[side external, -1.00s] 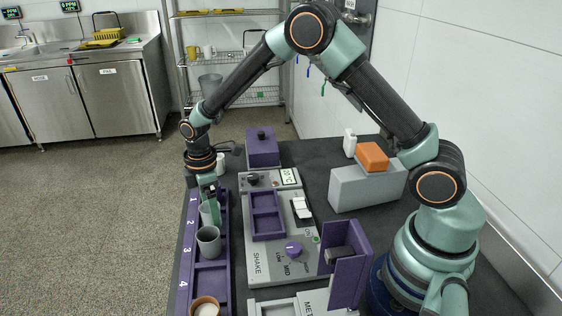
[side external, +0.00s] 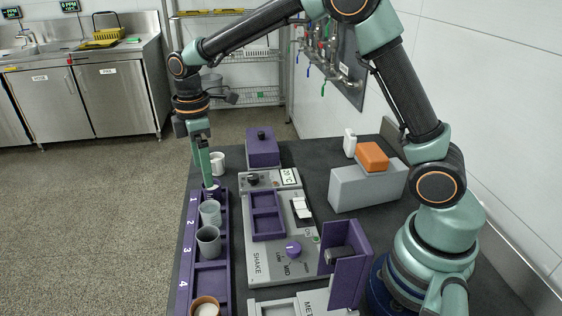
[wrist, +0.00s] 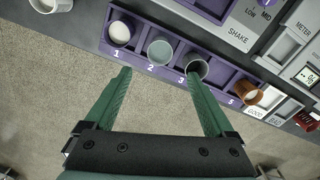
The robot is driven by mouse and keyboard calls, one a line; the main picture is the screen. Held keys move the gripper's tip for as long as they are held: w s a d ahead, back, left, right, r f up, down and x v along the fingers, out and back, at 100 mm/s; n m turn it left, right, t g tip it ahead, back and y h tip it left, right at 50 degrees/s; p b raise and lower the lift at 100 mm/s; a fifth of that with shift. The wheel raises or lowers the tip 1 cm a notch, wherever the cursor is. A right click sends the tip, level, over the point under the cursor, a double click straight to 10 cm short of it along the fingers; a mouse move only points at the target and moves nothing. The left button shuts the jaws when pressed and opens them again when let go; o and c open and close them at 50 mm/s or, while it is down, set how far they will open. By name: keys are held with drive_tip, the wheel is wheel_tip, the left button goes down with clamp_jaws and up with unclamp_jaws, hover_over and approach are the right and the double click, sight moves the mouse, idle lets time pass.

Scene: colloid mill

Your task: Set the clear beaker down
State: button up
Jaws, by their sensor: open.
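The clear beaker (side external: 210,213) stands upright in the second compartment of the purple rack (side external: 223,281). It also shows in the wrist view (wrist: 160,51), beside the number 2. My gripper (side external: 208,182) is open and empty, raised above the numbered end of the rack and apart from the beaker. In the wrist view its two green fingers (wrist: 158,73) are spread wide with nothing between them. The fingers partly hide the first compartment in the side view.
A grey beaker (side external: 208,241) stands in compartment 3, and a cup with white contents (wrist: 120,33) in compartment 1. A brown cup (side external: 205,307) sits at the near end. A white mug (side external: 217,162) stands behind the rack. The purple-and-grey shaker station (side external: 262,262) lies to the right.

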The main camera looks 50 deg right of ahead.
drive_tip(key=s+d+r+m+t, duration=0.3)
drive_tip(key=s+d+r+m, duration=0.25)
drive_tip(key=s+r, duration=0.3)
drive_tip(key=s+d+r+m+t, duration=0.1)
drive_tip(key=s+d+m+t, duration=0.1)
drive_tip(key=s+m, duration=0.5)
drive_tip(key=shift+s+d+r+t, duration=0.15)
drive_tip(key=shift+s+d+t, duration=0.25)
drive_tip(key=shift+s, duration=0.55)
